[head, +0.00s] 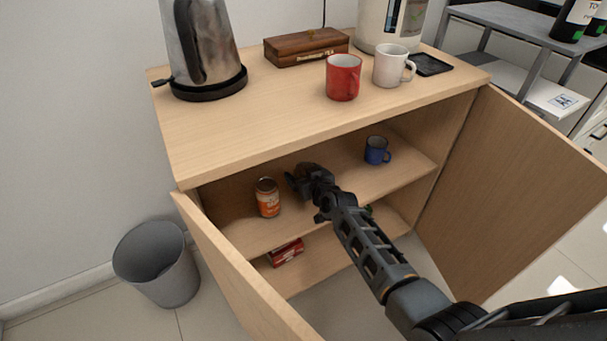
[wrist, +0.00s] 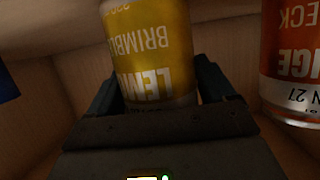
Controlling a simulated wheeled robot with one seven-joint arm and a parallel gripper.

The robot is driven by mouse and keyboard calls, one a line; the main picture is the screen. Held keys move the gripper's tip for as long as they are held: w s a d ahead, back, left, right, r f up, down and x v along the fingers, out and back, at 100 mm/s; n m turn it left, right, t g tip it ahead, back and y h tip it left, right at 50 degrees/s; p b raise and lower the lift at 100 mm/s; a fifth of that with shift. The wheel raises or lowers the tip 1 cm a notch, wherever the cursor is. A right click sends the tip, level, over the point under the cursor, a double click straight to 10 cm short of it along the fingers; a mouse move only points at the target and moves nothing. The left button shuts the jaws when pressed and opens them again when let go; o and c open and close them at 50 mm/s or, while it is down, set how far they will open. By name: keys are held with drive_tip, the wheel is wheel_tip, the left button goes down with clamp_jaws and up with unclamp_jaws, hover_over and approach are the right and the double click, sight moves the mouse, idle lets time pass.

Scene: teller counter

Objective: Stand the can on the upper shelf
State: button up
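A yellow can (wrist: 150,50) with upside-down lettering sits between the fingers of my gripper (wrist: 158,90) in the wrist view, with a finger close against each side. Its lettering runs the same way as that on the neighbouring orange can, so it looks upright. In the head view my gripper (head: 303,182) is inside the open cabinet, over the upper shelf (head: 340,176), and the yellow can is hidden there. I cannot tell whether the can's base touches the shelf.
An orange can (head: 268,198) stands left of my gripper; it also shows in the wrist view (wrist: 290,65). A blue mug (head: 376,150) stands to the right. A red box (head: 285,252) lies on the lower level. Open doors (head: 530,190) flank the cabinet.

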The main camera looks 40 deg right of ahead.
drive_tip(key=shift+o, duration=1.3)
drive_tip(key=shift+r, duration=0.1)
drive_tip(key=shift+r+p, duration=0.2)
drive_tip(key=shift+p, duration=0.1)
drive_tip(key=p+v, duration=0.2)
drive_tip(key=v, duration=1)
drive_tip(key=shift+f, duration=0.1)
